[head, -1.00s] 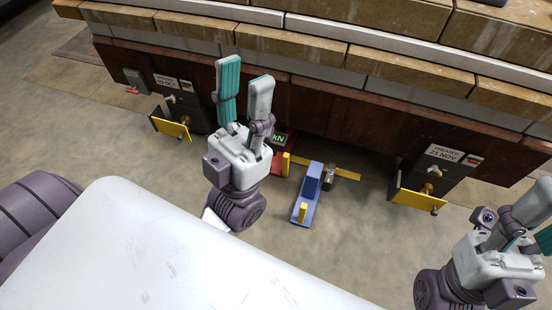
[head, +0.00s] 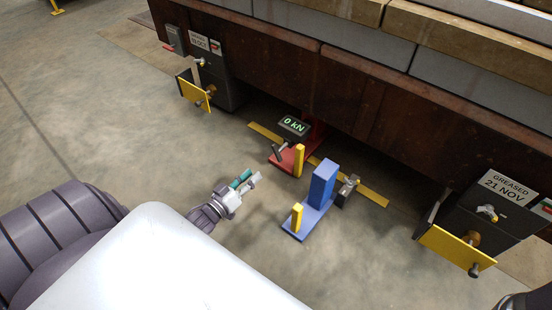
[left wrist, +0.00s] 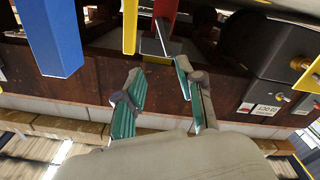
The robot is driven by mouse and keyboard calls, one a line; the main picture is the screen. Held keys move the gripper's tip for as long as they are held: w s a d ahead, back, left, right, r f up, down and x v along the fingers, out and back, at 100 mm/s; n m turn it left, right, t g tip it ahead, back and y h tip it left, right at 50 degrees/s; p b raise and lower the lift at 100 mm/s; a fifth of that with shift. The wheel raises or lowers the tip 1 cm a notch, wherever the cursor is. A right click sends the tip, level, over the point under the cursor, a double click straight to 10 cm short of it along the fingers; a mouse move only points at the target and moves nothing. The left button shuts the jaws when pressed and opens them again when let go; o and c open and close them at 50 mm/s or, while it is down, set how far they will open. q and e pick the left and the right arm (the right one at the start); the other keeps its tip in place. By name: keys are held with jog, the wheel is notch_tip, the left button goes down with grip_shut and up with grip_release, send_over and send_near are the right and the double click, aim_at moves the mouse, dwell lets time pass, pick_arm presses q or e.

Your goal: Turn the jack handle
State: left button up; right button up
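The red jack (head: 293,158) stands on the floor under the front of the dark wooden structure, with a "0 kN" display (head: 294,124) above it. What looks like its handle (head: 278,152) is a short dark bar at the jack's front left. In the left wrist view, the red jack (left wrist: 165,14) and the dark bar (left wrist: 161,37) show at top centre, beyond the fingertips. My left gripper (head: 252,179) is low, to the left of the jack, pointing toward it. Its fingers (left wrist: 159,70) are apart with nothing between them.
A yellow post (head: 299,161) stands at the jack's right. A blue stand (head: 322,187) with a shorter yellow post (head: 296,217) is right of my gripper. Yellow-flapped dark boxes (head: 194,92) (head: 455,249) flank the area. Floor left of my gripper is clear.

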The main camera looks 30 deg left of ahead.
aim_at(275, 154)
pick_arm(q)
jog(key=w+b, duration=0.2)
jog(key=w, duration=0.2)
jog(key=w+b, duration=0.3)
jog(key=w, duration=0.2)
jog(key=w+b, duration=0.3)
jog(key=w, duration=0.1)
jog(key=shift+w+d+f, duration=0.3)
jog(key=shift+f, duration=0.1)
jog(key=shift+c, duration=0.3)
grip_shut()
